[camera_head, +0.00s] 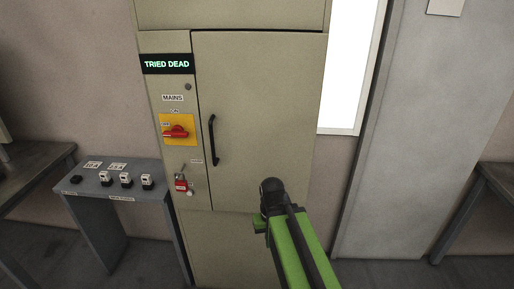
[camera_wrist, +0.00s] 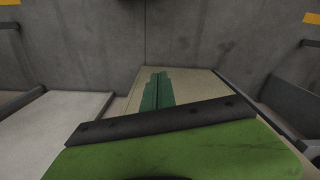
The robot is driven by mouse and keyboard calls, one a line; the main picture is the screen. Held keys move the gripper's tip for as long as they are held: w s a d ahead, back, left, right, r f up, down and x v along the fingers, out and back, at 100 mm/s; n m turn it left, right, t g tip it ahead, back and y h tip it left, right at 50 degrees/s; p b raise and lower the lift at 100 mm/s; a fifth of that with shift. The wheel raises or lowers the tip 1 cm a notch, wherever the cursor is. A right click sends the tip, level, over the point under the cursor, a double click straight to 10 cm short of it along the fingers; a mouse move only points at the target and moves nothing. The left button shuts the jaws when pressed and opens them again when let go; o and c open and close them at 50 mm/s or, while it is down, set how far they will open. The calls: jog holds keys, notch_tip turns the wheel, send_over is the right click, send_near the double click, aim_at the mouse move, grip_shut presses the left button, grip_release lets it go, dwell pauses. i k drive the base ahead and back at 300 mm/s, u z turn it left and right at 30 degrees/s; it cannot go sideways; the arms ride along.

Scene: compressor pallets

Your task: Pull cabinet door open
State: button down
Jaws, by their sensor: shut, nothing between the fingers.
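The beige cabinet door (camera_head: 257,120) is in the head view and looks closed, flush with its frame. Its black bar handle (camera_head: 213,141) stands upright near the door's left edge. My green arm reaches up from below, its dark end in front of the door's lower right, right of and below the handle. My gripper (camera_wrist: 157,82) shows in the wrist view as two dark green fingers side by side, shut and empty. The handle is not seen in the wrist view. The gripper's fingers cannot be made out in the head view.
Left of the door is a panel with a red rotary switch (camera_head: 176,132) on yellow, a red padlock (camera_head: 181,183) and a lit TRIED DEAD sign (camera_head: 167,64). A grey control stand (camera_head: 115,184) stands at left. A dark table (camera_head: 496,183) is at right.

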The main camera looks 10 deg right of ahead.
aim_at(259, 93)
jog(key=u, duration=5.2)
jog(key=i, duration=0.1)
jog(key=z, duration=3)
jog(key=k, duration=1.4)
jog(key=u, duration=0.55)
jog(key=i, duration=1)
jog(key=z, duration=0.05)
